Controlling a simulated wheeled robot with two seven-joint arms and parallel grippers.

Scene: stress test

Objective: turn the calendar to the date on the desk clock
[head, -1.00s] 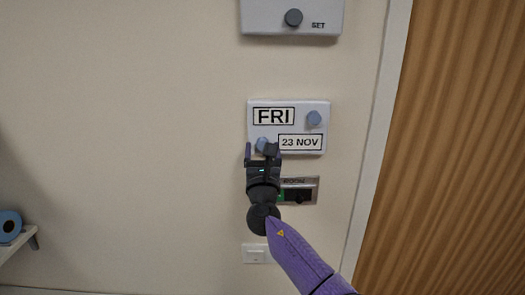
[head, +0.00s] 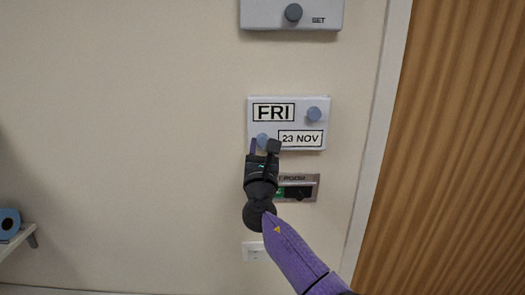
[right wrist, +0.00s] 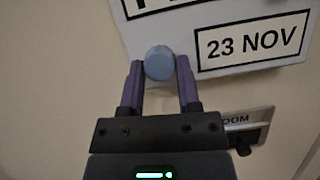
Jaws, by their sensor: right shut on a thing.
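The wall calendar (head: 292,113) is a white panel that reads FRI in the upper window and 23 NOV in the lower one. It has a blue-grey knob (head: 314,114) at its upper right and another blue-grey knob (head: 262,141) at its lower left. My right gripper (head: 264,146) is shut on the lower left knob. In the right wrist view the fingers (right wrist: 160,75) stand on either side of that round knob (right wrist: 159,63), and the 23 NOV window (right wrist: 252,40) is to its right. The desk clock and my left gripper are not in view.
A grey box with a dark knob marked SET (head: 293,14) is above the calendar. A room sign with a dark slider (head: 298,191) and a light switch (head: 252,251) are below. A wooden door (head: 460,150) is at right. A shelf with a blue roll (head: 9,224) is at far left.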

